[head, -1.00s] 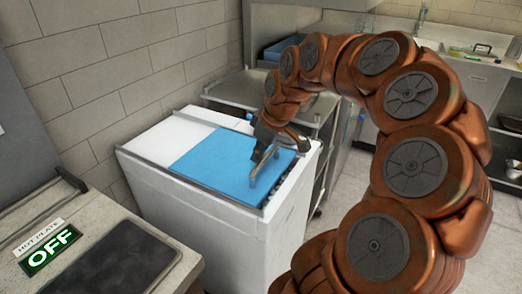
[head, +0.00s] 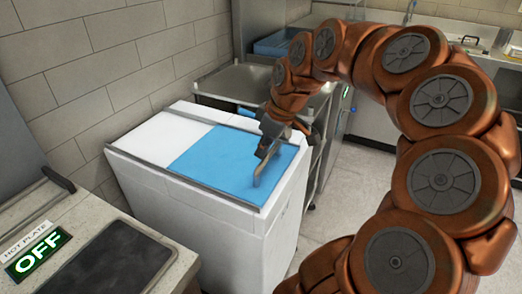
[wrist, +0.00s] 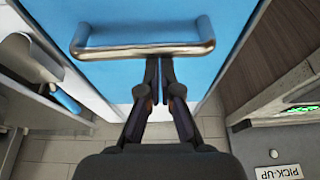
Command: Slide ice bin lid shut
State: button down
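The ice bin (head: 190,215) is a white chest in the head view. Its blue lid (head: 215,162) covers the right part of the top, out to the right end, with no open gap visible there. A white panel (head: 172,132) covers the left part. The lid's metal handle (wrist: 110,50) crosses the upper wrist view. My gripper (wrist: 159,62) has its fingers together, their tips at the near side of the handle bar. They do not wrap around it; I cannot tell if they touch. In the head view my gripper (head: 265,150) is over the lid's right half.
A counter with a hot plate (head: 115,262) marked OFF stands at front left. A metal cart (head: 235,85) and a sink counter (head: 465,65) are behind. A tiled wall is along the left. Open floor (head: 335,210) lies right of the bin.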

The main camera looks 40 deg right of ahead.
jog(key=v, duration=1.1)
jog(key=shift+s, duration=0.1)
jog(key=s+a+f+g, duration=0.2)
jog(key=a+f, duration=0.2)
jog(key=a, duration=0.5)
jog(key=s+a+f+g, duration=0.15)
jog(key=a+f, duration=0.25)
jog(key=a, duration=0.5)
jog(key=s+a+f+m+g+h, duration=0.1)
jog(key=s+a+f+m+g, duration=0.15)
jog(key=s+f, duration=0.4)
jog(key=s+a+f+m+g+h, duration=0.1)
jog(key=s+a+f+m, duration=0.15)
jog(key=s+f, duration=0.4)
notch_tip(320, 180, up, 19)
jog(key=t+p, duration=0.1)
jog(key=p, duration=1.5)
jog(key=shift+a+n+t, duration=0.3)
jog(key=shift+n, duration=0.1)
